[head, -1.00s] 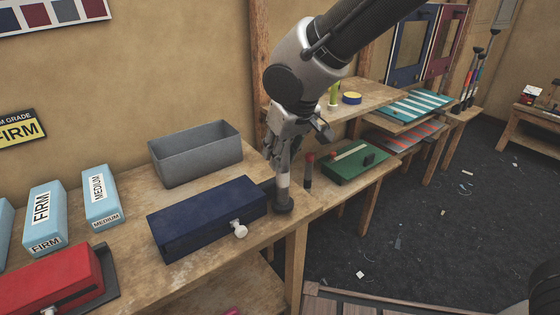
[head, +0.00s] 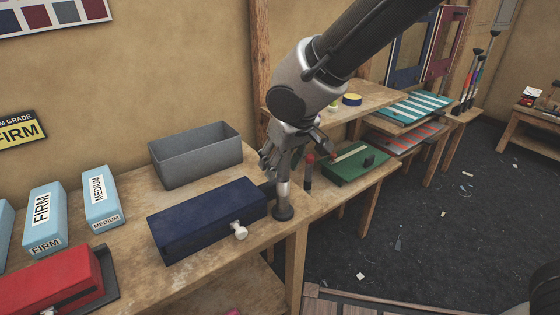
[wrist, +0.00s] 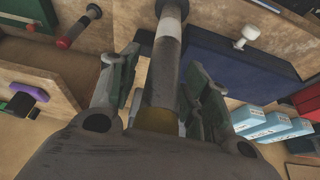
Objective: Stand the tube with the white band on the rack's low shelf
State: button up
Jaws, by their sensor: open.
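The tube with the white band (head: 283,190) stands upright on its dark round foot near the front edge of the wooden bench. In the wrist view, the tube (wrist: 167,72) runs between my fingers, with its white band beyond the fingertips and a yellowish end close to the palm. My gripper (wrist: 160,92) is open around the tube, one finger on each side. In the head view, my gripper (head: 277,163) hides the tube's upper part. Whether either finger touches the tube is hard to tell.
A red-topped tube (head: 309,172) stands close to the right. A dark blue box (head: 205,220) with a white knob is close to the left, and a grey bin (head: 196,157) is behind it. A green tray (head: 352,166) lies right, below a raised wooden shelf (head: 385,98).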

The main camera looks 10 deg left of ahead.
jog(key=v, duration=1.2)
jog(key=w+d+r+m, duration=0.1)
jog(key=w+d, duration=0.2)
jog(key=d, duration=0.4)
jog(key=w+d+r+m, duration=0.1)
jog(key=w+d+m, duration=0.1)
jog(key=d, duration=0.5)
jog(key=s+d+m+h, duration=0.1)
jog(key=s+d+m, duration=0.1)
jog(key=d, duration=1)
jog(key=s+d+m+t+h, duration=0.1)
jog(key=s+d+m, duration=0.1)
jog(key=d, duration=1.1)
jog(key=shift+s+f+m+t+h, duration=0.3)
jog(key=shift+s+m, duration=0.1)
jog(key=shift+s, duration=0.1)
jog(key=shift+o, duration=0.4)
jog(key=s+d+f+m, duration=0.1)
jog(key=s+d+m, duration=0.1)
jog(key=s+d, duration=0.4)
jog(key=shift+s+d+f+h, duration=0.2)
jog(key=shift+s+f+h, duration=0.1)
jog(key=shift+f+h, duration=0.1)
